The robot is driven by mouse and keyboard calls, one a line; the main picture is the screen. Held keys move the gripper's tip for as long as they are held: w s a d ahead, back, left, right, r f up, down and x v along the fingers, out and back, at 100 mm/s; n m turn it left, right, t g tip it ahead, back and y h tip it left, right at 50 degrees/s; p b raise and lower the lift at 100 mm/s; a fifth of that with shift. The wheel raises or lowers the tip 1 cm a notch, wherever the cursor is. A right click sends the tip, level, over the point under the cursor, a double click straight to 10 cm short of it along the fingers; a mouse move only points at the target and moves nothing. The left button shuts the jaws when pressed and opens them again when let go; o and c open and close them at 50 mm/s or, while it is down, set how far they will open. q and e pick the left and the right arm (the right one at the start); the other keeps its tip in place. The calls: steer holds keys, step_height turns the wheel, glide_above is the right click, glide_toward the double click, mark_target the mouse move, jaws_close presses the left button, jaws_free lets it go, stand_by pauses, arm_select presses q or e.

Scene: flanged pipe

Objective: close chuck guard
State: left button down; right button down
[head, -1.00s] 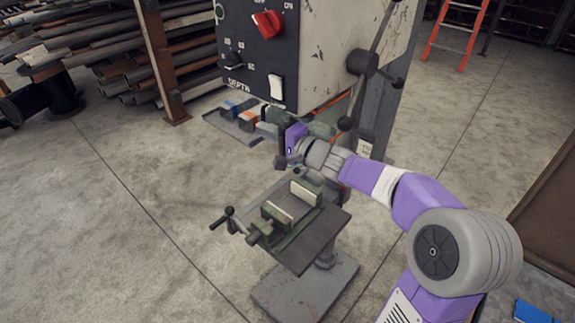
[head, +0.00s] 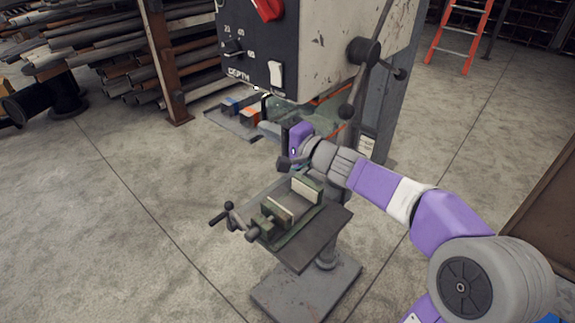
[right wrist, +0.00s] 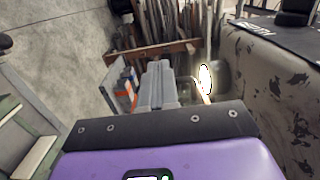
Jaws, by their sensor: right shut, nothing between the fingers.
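The chuck guard appears as a greenish see-through panel (head: 318,108) with an orange edge, below the drill press head (head: 330,40). It is partly hidden by the head and my right gripper; I cannot tell exactly how far it stands open. My right gripper (head: 284,137) is just below and left of the panel, above the vise. In the right wrist view its fingers (right wrist: 160,72) are shut together and empty. Beside them on the right is a bright glare and an orange edge (right wrist: 207,98), likely the guard; I cannot tell whether they touch. My left gripper is out of view.
A green vise (head: 280,213) with a crank sits on the drill press table (head: 325,225), under my right gripper. A tray (head: 232,122) with small coloured items lies behind. A feed handle (head: 363,52) projects at the head's right. Pipe racks stand at back left.

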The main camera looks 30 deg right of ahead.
steer(key=s+a, duration=0.3)
steer(key=s, duration=0.6)
steer(key=shift+s, duration=0.15)
steer(key=shift+a+f, duration=0.1)
